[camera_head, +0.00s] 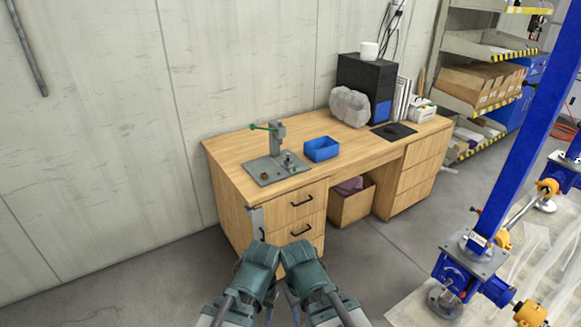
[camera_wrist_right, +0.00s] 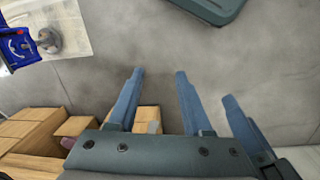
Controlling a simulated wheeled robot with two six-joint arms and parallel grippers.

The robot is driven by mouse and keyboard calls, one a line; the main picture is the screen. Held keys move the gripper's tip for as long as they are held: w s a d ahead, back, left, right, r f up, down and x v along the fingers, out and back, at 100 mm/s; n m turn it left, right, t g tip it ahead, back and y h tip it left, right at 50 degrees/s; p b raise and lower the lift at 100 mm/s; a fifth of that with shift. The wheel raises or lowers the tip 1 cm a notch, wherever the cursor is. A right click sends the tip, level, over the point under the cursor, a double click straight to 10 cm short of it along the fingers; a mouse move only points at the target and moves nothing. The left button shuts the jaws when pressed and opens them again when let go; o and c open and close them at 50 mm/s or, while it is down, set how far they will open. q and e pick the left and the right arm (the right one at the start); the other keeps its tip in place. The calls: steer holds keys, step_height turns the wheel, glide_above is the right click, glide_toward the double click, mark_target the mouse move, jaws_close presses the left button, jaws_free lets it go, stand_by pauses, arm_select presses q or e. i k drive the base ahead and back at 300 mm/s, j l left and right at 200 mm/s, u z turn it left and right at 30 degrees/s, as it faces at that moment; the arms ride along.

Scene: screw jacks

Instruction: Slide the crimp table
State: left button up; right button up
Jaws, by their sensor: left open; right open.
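The crimp table is a light wooden desk (camera_head: 362,151) against the pale wall in the head view, with drawers at both ends. A grey press with a green lever (camera_head: 277,135) stands on a metal plate at its left end. A grey metal bracket (camera_head: 257,221) sits on its near left corner. My left gripper (camera_head: 257,272) and right gripper (camera_head: 306,274) are side by side in front of the desk's left end; their fingers are mostly hidden there. The right wrist view shows my right gripper (camera_wrist_right: 159,76) open and empty, and part of the desk (camera_wrist_right: 32,131) below left.
A blue bin (camera_head: 321,149), a grey lumpy bundle (camera_head: 350,106) and a black computer case (camera_head: 364,86) are on the desk. An open box (camera_head: 351,207) stands under it. Blue screw jacks (camera_head: 455,278) stand at the right. Shelves (camera_head: 487,80) are behind right. Grey floor is clear at the left.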

mark_target(289, 167)
steer(key=i+u, duration=0.1)
steer(key=i, duration=0.55)
steer(key=i+l+u, duration=0.1)
steer(key=i, duration=0.5)
steer(key=i+l+u, duration=0.15)
steer(key=i, duration=0.45)
steer(key=l, duration=0.1)
